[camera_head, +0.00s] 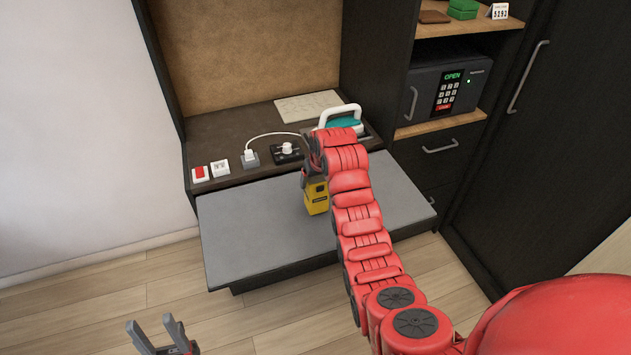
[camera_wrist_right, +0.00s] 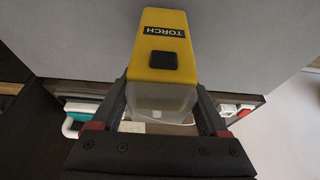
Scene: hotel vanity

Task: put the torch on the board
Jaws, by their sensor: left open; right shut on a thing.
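The yellow torch (camera_head: 317,198) is held by my right gripper (camera_head: 313,178), over the grey board (camera_head: 258,231) that juts out from the vanity. In the right wrist view the torch (camera_wrist_right: 163,50) shows its TORCH label and a dark button, with a pale clear end between the two fingers of my right gripper (camera_wrist_right: 162,110). The grey board (camera_wrist_right: 228,30) lies behind it in that view. I cannot tell whether the torch touches the board. My left gripper (camera_head: 155,338) is open and empty, low in the head view, in front of the board over the floor.
On the dark desktop behind the board are a red switch (camera_head: 200,173), a white socket (camera_head: 220,168), a plug with a cable (camera_head: 250,158), a black socket plate (camera_head: 287,152) and a white-and-teal iron (camera_head: 340,120). A safe (camera_head: 447,88) stands at right. The board's left part is bare.

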